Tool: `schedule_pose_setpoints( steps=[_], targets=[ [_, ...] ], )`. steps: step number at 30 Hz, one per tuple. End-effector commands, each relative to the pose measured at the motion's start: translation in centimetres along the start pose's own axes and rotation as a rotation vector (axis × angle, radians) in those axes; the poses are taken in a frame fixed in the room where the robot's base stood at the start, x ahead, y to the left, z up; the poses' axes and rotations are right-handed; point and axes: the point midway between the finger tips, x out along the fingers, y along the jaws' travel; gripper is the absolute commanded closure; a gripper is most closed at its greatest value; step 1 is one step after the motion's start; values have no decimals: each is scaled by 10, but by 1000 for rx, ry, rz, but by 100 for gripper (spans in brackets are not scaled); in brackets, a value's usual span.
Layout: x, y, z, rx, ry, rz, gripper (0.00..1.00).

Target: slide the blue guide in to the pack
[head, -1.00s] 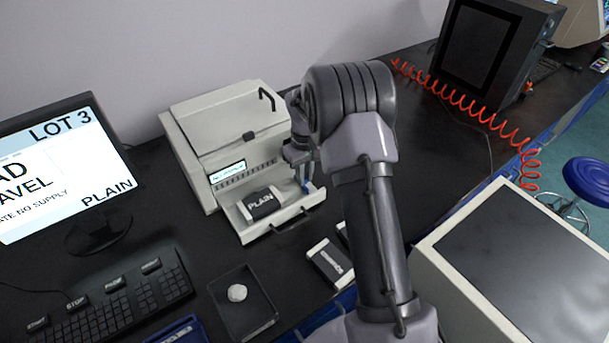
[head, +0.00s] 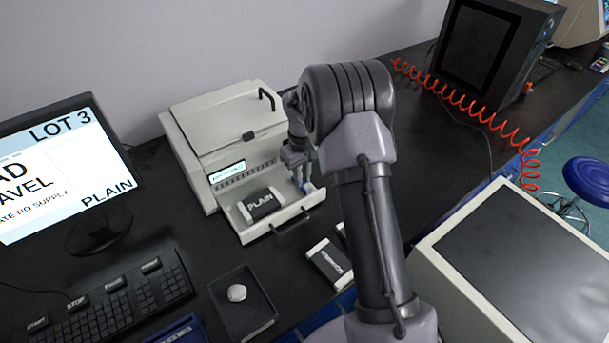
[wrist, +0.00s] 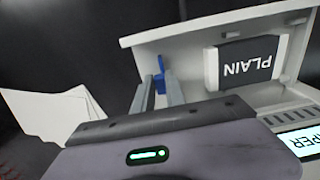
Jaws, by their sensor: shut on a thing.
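The drawer tray (head: 257,233) of the beige machine is pulled out. The pack, black and white and labelled PLAIN (head: 263,205), lies in it toward the left; it also shows in the wrist view (wrist: 247,62). The blue guide (wrist: 160,76) is at the opposite side of the tray, apart from the pack with bare tray between them. A bit of it shows in the head view (head: 305,187). My gripper (wrist: 160,90) is shut on the blue guide, its two fingers either side of it. In the head view, my gripper (head: 299,170) is partly hidden by my arm.
Another pack (head: 330,262) lies on the black bench in front of the drawer, with one more partly hidden behind my arm. A black dish (head: 244,318) with a white lump stands at the front, near the keyboard (head: 105,310). A red coiled hose (head: 470,115) runs at the right.

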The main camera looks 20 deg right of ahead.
Motion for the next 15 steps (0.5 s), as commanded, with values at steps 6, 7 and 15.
schedule_pose_setpoints(
  steps=[6,7,15],
  targets=[
    [0,-26,0,-2,0,0,100],
    [0,-26,0,-1,0,0,100],
    [0,-26,0,-1,0,0,68]
  ],
)
